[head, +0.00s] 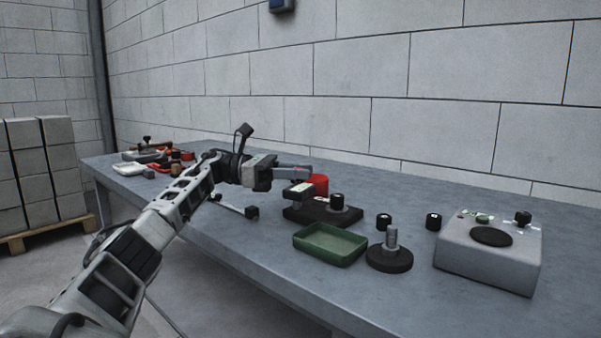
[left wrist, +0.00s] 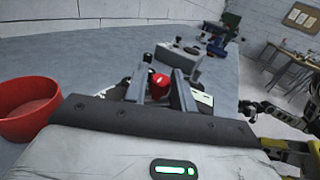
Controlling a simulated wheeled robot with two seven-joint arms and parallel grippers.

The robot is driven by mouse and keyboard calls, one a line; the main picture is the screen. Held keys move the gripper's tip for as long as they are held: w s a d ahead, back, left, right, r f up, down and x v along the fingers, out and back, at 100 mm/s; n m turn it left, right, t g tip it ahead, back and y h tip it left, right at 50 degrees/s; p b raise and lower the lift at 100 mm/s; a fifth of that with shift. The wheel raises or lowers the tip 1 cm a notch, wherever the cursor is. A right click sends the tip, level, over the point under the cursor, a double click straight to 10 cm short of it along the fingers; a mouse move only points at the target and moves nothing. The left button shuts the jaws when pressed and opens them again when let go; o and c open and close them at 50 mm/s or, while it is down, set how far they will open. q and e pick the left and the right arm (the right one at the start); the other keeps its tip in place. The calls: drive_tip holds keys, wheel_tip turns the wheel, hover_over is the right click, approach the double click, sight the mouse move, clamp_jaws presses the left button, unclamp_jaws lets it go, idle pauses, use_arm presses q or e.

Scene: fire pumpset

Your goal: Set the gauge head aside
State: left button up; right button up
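My left gripper (head: 308,171) reaches in from the left above the bench, its fingers pointing right. In the left wrist view, its two fingers (left wrist: 159,80) stand a small gap apart, with a red rounded part (left wrist: 159,88) between them. I take this part to be the gauge head; the gripper appears shut on it, though the contact is hard to see. In the head view the part is mostly hidden by the fingers. Dark parts at the right of the left wrist view look like my right arm and gripper (left wrist: 250,108), too small to read.
A red bowl (left wrist: 22,110) is beside the gripper on the wall side. A black base (head: 322,214), green tray (head: 330,259), black disc with a metal post (head: 389,258), loose black caps (head: 384,221) and grey box (head: 486,263) stand nearby. The bench's front right is clear.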

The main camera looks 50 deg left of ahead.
use_arm(q)
drive_tip(key=shift+o, duration=0.7)
drive_tip(key=p+v, duration=0.1)
drive_tip(key=v, duration=0.6)
drive_tip(key=shift+s+a, duration=0.2)
drive_tip(key=shift+a, duration=0.05)
